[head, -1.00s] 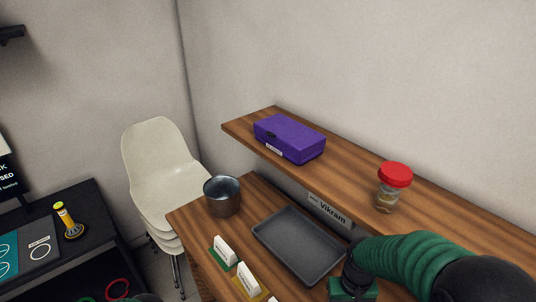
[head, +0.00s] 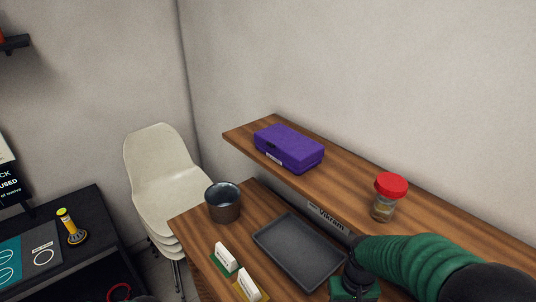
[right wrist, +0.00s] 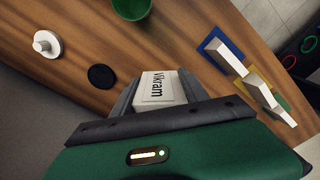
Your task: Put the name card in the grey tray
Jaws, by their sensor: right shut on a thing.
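A white name card (right wrist: 161,90) reading "Vikram" is between the fingers of my right gripper (right wrist: 160,77), which is shut on it in the right wrist view. I cannot tell its height above the table. The grey tray (head: 298,250) lies empty on the wooden table in the head view. My right wrist comes in beside the tray's right end there; its fingers and the held card are hidden or out of frame. My left gripper is not in view.
A "Vikram" plate (head: 327,219) sits under the shelf (head: 345,170). The shelf holds a purple box (head: 289,149) and a red-lidded jar (head: 388,198). A metal pot (head: 223,203) and cards (head: 226,258) stand left of the tray. The wrist view shows a green cup (right wrist: 131,6) and black disc (right wrist: 101,76).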

